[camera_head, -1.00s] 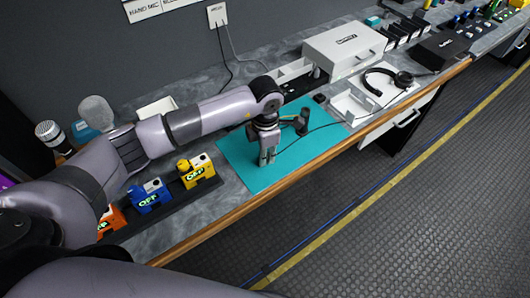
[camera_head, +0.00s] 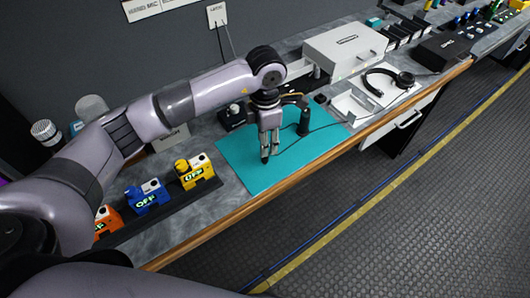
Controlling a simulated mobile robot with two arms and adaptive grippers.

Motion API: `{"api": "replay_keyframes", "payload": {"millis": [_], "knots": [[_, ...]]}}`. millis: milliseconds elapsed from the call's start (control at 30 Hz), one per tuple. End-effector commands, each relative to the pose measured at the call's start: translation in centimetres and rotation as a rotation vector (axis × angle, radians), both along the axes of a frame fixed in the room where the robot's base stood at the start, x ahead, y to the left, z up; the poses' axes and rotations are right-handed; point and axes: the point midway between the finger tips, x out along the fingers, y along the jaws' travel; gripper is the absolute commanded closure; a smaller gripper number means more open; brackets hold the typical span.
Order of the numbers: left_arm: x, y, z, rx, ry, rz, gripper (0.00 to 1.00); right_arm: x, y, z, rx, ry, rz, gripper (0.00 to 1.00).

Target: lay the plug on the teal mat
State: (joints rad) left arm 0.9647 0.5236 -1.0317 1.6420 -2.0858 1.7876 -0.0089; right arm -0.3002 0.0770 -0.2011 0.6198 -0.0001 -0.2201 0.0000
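The teal mat (camera_head: 240,172) lies on the counter near its front edge. My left gripper (camera_head: 269,149) points down over the middle of the mat, its two fingers apart with a gap between them. A small dark plug (camera_head: 264,158) shows at the fingertips, low over or on the mat. It is partly hidden by the fingers, and exact contact is hard to tell. A thin dark cable runs from there to the right across the mat. My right gripper is not in view.
A dark upright object (camera_head: 304,121) stands by the mat's right part. Orange, blue (camera_head: 148,198) and yellow (camera_head: 195,172) switch boxes line the left. A white tray (camera_head: 352,108) and headphones (camera_head: 388,80) are to the right. The mat's front left is clear.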

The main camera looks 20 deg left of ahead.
Motion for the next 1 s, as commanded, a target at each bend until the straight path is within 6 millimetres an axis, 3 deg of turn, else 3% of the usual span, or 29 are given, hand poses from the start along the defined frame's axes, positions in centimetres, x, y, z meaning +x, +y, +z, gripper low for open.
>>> {"api": "replay_keyframes", "payload": {"millis": [200,333,1000], "knots": [[0.1,0.0,3.9,0.0,-0.004,0.0,0.65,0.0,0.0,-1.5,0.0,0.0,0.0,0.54],[0.0,0.0,5.3,0.001,-0.001,0.0,0.65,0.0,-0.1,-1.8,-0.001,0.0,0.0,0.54],[0.0,0.0,5.8,0.0,0.001,0.0,0.65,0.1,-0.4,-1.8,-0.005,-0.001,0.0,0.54]]}}
